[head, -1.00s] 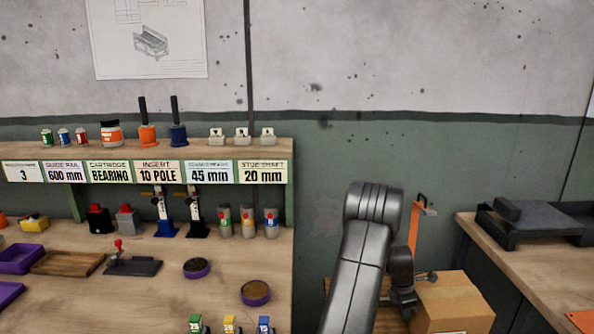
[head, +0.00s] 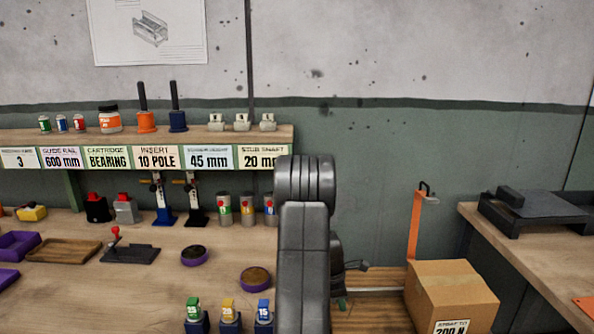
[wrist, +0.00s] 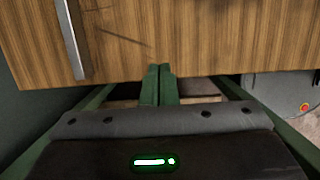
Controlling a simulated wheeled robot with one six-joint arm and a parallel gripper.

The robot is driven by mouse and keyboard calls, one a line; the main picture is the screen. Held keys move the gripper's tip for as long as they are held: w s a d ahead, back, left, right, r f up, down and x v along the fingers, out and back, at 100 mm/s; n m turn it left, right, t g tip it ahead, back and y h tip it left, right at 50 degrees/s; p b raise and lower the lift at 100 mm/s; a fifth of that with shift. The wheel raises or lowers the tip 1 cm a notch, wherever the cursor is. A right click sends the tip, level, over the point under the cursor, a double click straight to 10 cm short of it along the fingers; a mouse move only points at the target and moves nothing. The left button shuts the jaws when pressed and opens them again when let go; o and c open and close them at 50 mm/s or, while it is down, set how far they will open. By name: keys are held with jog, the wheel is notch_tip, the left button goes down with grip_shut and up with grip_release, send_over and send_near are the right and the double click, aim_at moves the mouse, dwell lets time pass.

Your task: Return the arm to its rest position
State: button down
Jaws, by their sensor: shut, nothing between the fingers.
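My arm (head: 305,240) stands upright in the head view, in front of the right end of the workbench, bent at its top joint. My gripper (wrist: 159,68) shows in the wrist view with its two green fingers together and nothing between them. A wooden panel with a long metal handle (wrist: 72,40) lies beyond the fingertips; I cannot tell whether they touch it. In the head view my gripper is mostly hidden behind the arm.
The workbench (head: 100,290) at left holds bins, tools and several small coloured containers (head: 228,310). A cardboard box (head: 450,295) stands right of my arm, beside an orange upright (head: 416,225). Another bench (head: 520,255) is at far right.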

jog(key=a+r+p, duration=0.1)
jog(key=a+r, duration=0.6)
jog(key=r, duration=0.2)
jog(key=shift+r, duration=0.4)
